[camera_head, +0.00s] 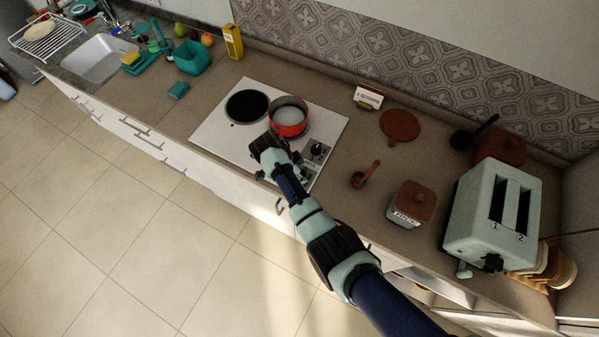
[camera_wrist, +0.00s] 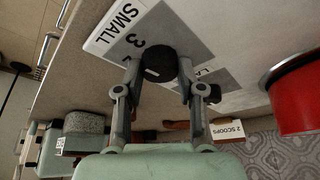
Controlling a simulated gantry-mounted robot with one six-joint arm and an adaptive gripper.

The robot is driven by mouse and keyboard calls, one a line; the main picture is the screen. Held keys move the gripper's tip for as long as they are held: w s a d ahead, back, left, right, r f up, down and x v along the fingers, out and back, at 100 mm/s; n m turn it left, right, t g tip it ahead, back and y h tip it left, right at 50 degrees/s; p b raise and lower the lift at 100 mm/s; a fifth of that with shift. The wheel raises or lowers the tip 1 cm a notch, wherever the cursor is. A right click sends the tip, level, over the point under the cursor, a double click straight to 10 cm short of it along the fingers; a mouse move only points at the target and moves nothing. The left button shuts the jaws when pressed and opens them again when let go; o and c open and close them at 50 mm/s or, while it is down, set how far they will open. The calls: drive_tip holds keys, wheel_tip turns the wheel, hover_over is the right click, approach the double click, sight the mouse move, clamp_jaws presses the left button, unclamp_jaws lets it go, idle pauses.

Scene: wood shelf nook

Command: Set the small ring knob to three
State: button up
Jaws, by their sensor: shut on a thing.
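The small ring knob (camera_wrist: 158,62) is black and round, with a short white mark on its near side. It sits on a grey panel of the white hob (camera_wrist: 178,22), beside the printed "SMALL" and a "3". My gripper (camera_wrist: 158,76) has one finger on each side of the knob and is shut on it. I cannot tell exactly which number the mark points at. In the head view my gripper is over the front right of the hob (camera_head: 212,138), and its fingertips and the small knob are hard to make out. Another black knob (camera_head: 317,150) stands behind.
A red pot (camera_head: 288,122) stands on the hob close to my gripper; it also shows in the wrist view (camera_wrist: 298,98). A small card (camera_head: 369,96), a brown scoop (camera_head: 366,175), a lidded canister (camera_head: 411,204) and a toaster (camera_head: 478,222) stand to the right.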

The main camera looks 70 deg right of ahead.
drive_tip(key=shift+m, duration=0.4)
drive_tip(key=o, duration=1.1)
drive_tip(key=shift+o, duration=0.2)
drive_tip(key=v, duration=1.2)
drive_tip(key=shift+w+d, duration=0.1)
drive_tip(key=shift+d, duration=0.05)
